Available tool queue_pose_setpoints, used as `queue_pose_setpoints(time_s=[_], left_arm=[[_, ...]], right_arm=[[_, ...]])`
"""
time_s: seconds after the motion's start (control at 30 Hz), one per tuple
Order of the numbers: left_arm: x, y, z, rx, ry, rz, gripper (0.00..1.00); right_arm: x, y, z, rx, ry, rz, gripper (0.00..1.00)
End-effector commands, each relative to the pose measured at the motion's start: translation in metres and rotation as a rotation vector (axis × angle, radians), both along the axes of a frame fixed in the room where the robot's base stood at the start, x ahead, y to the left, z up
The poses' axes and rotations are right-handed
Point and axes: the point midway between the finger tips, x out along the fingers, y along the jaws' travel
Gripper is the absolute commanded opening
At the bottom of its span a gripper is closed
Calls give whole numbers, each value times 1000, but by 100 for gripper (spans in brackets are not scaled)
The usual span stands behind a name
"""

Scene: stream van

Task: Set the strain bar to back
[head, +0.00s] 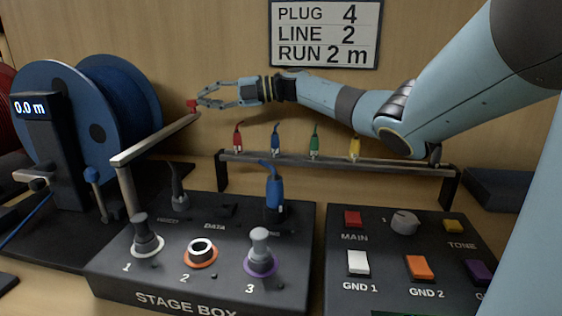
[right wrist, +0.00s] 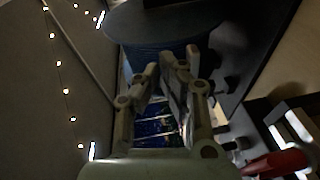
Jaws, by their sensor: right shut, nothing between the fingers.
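The strain bar (head: 155,139) is a grey arm on an upright post at the left rear of the stage box. It slants from the post toward the back right and ends in a red tip (head: 192,106). My right gripper (head: 202,97) is shut and empty, with its fingertips right beside the red tip. I cannot tell whether they touch it. In the right wrist view the shut fingers (right wrist: 172,62) show in front of the blue reel, and a red piece (right wrist: 276,163), probably the tip, is at the lower right. My left gripper is not in view.
The blue cable reel (head: 60,110) with a 0.0 m readout stands at left. A rail (head: 400,166) with several coloured clips runs behind the stage box (head: 205,290). A button panel (head: 390,285) is at right. A sign (head: 325,35) hangs on the wall.

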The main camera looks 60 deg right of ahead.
Motion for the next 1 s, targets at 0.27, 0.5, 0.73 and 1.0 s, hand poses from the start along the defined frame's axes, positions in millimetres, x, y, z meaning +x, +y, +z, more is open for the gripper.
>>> queue_pose_setpoints(time_s=[0.27,0.5,0.73,1.0], left_arm=[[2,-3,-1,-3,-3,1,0],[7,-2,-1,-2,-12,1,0],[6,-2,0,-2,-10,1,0],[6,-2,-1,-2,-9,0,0]], right_arm=[[2,1,1,1,-2,-1,0],[2,1,3,1,-3,-2,0],[1,0,32,-2,-5,0,0],[0,0,82,-2,-4,-1,0]])
